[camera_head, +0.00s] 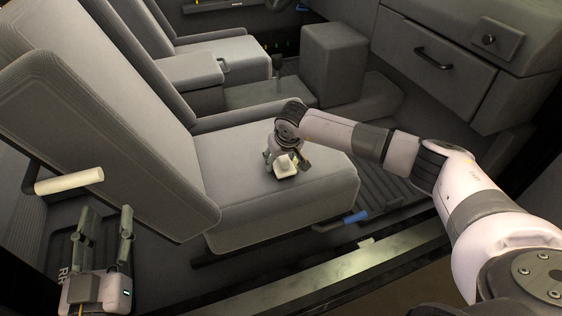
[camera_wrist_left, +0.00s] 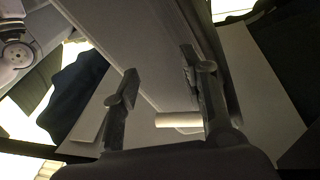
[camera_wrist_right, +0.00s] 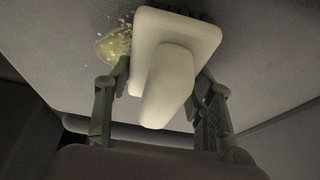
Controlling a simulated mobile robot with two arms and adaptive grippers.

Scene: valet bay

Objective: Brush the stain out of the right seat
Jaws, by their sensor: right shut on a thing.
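The right seat (camera_head: 285,205) is grey cloth, its cushion nearest me in the head view. My right gripper (camera_head: 287,160) is low over the cushion, shut on a pale brush (camera_head: 286,167). In the right wrist view the brush (camera_wrist_right: 165,75) shows a rounded handle between the fingers and a square head against the cloth; dark bristle tips show at its far edge. The stain (camera_wrist_right: 113,47) is a yellowish patch with pale specks, just left of the brush head and partly behind a finger. My left gripper (camera_head: 101,235) is open and empty beside the seat back.
A cream cylinder-shaped handle (camera_head: 68,181) juts out by the seat back above my left gripper. A centre console box (camera_head: 334,62), the dashboard drawer (camera_head: 433,67) and the door sill (camera_head: 330,272) surround the seat. A blue lever (camera_head: 355,217) is at the cushion's lower edge.

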